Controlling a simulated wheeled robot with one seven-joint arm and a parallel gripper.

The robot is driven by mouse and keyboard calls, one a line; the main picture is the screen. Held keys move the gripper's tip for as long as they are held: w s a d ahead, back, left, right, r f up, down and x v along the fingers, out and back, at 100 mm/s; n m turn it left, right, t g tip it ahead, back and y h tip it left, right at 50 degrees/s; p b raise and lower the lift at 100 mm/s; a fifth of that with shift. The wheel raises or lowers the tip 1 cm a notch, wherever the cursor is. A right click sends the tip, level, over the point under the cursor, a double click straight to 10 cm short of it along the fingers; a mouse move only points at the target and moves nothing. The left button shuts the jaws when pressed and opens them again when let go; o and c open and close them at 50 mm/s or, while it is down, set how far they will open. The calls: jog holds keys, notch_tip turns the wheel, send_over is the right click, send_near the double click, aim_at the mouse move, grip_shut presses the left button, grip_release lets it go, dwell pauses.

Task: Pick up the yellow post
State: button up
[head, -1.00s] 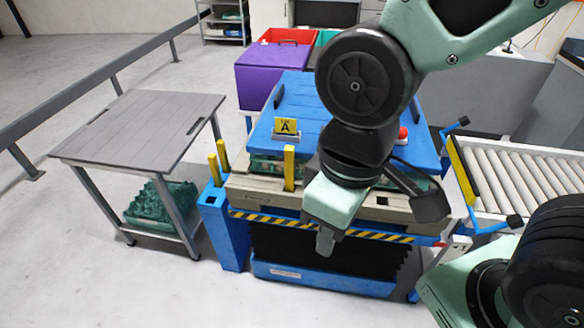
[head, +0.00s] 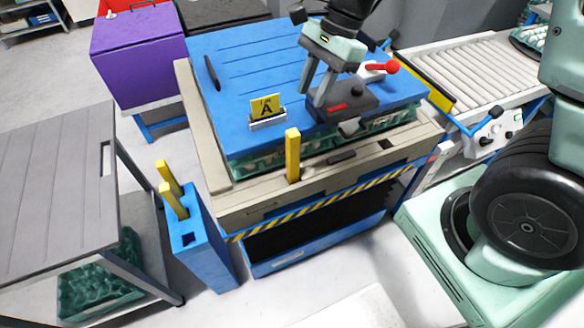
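One yellow post (head: 292,155) stands upright at the front edge of the wooden-topped station, left of its middle. Two more yellow posts, one in front (head: 173,201) and one behind (head: 169,178), stand slightly tilted in a blue holder (head: 205,245) at the station's left front corner. My gripper (head: 335,105) is over the blue lid, to the right of and beyond the upright post, and apart from all the posts.
The blue lid (head: 235,60) covers green egg trays and carries a yellow sign marked A (head: 265,107). A red knob (head: 392,66) is at its right. A grey table (head: 55,190) stands left, a roller conveyor (head: 460,65) right, and a purple bin (head: 135,55) behind.

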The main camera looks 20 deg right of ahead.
jog(key=w+d+f+m, duration=0.2)
jog(key=m, duration=0.1)
jog(key=b, duration=0.2)
send_near(287, 152)
jog(key=f, duration=0.2)
jog(key=shift+t, duration=0.3)
jog(key=shift+s+a+x, duration=0.1)
jog(key=shift+a+x, duration=0.05)
jog(key=shift+x, duration=0.85)
jog(key=shift+s+a+x, duration=0.1)
jog(key=shift+s+x, duration=0.05)
jog(key=shift+x, duration=0.9)
jog(key=shift+s+a+x, duration=0.1)
jog(key=shift+a+x, duration=0.05)
jog(key=shift+x, duration=0.85)
jog(key=shift+r, duration=0.15)
grip_shut()
